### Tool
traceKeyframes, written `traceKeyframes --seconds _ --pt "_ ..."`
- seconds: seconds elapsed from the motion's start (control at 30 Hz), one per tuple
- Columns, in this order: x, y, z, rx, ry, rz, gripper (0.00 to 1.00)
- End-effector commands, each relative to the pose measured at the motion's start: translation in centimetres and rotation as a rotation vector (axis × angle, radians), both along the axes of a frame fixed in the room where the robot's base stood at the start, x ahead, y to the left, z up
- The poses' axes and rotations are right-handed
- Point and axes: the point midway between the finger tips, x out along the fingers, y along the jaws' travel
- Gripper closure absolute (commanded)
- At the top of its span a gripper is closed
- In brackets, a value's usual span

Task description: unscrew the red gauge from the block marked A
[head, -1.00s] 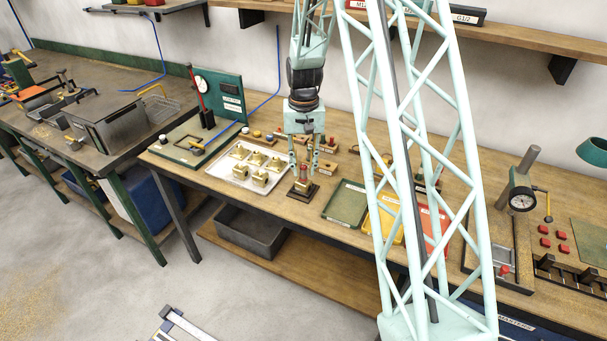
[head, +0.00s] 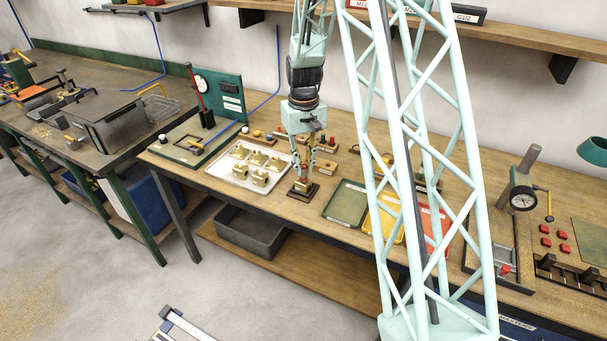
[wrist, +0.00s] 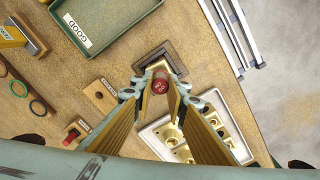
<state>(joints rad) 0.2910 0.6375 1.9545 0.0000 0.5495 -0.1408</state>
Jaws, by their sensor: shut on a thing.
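The red gauge (wrist: 160,86) stands upright with its marked round top between my fingers in the wrist view. In the head view it is a small red spot (head: 304,171) above the brass block (head: 301,185). That block sits in a dark square holder (wrist: 157,57) on the bench. No letter A can be read on it. My gripper (wrist: 160,88) is shut on the gauge from above, with a finger on either side. It also shows in the head view (head: 304,168). The gauge's lower end and most of the block are hidden in the wrist view.
A pale tray (head: 231,177) with several brass blocks lies left of the holder. A green tray marked GOOD (wrist: 107,20) lies on the other side, with yellow (head: 385,222) and red (head: 432,228) trays beyond. Small wooden stands (head: 327,146) are behind.

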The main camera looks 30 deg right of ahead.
Motion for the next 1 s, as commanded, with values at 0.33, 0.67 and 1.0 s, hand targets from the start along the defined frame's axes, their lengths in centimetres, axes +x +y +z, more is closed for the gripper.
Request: traceKeyframes --seconds 0.33,0.67,1.0 --pt "0.01 0.02 0.00 0.000 0.000 0.195 0.93" --pt "0.02 0.04 0.04 0.000 0.000 0.381 0.93" --pt "0.01 0.05 0.09 0.000 0.000 0.572 0.93"
